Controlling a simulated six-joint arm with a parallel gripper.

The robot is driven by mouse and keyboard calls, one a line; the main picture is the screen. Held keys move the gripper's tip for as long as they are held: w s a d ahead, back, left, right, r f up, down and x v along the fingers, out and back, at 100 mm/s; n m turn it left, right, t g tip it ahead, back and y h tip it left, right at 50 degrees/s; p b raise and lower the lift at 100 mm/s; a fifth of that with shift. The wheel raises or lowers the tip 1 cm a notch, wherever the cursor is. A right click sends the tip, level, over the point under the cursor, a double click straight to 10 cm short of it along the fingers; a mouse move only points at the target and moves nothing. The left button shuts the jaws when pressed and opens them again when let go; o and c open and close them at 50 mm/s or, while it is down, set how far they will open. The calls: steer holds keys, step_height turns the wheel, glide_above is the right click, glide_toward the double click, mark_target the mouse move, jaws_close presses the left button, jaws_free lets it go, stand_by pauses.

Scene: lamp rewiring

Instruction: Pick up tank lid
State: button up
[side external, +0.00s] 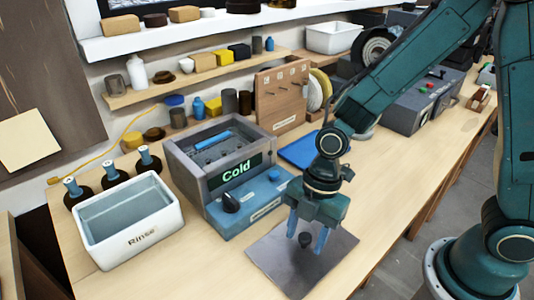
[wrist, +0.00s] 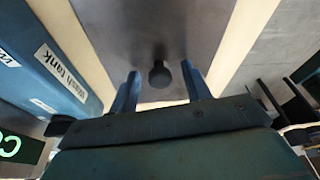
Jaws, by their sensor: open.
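The tank lid (side external: 285,262) is a flat grey plate with a dark round knob (side external: 305,240), lying on the bench in front of the wash tank (side external: 222,172). My gripper (side external: 307,238) points down over the lid, open, with its blue fingers on either side of the knob. In the wrist view the lid (wrist: 150,30) fills the upper middle, and the knob (wrist: 159,75) sits between the fingertips (wrist: 160,68), with a gap on each side. I cannot tell whether the fingertips touch the plate. The tank's top is open and its display reads "Cold".
A white "Rinse" tub (side external: 130,222) stands left of the tank, with several dark bottles (side external: 112,173) behind it. A blue flat tray (side external: 302,150) lies behind my gripper. A wooden peg board (side external: 283,98) stands at the back. The bench right of the lid is clear.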

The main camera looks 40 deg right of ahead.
mark_target(306, 235)
jaws_close()
stand_by(0.3)
steer(key=shift+r, duration=0.1)
step_height(306, 235, up, 20)
stand_by(0.9)
stand_by(0.5)
steer(key=w+d+r+m+t+h, duration=0.2)
steer(key=w+d+m+t+h, duration=0.1)
steer(key=w+d+m, duration=1.3)
steer(key=w+m, duration=0.1)
steer(key=m, duration=0.3)
steer(key=shift+d+r+t, duration=0.35)
steer(key=shift+r+t, duration=0.05)
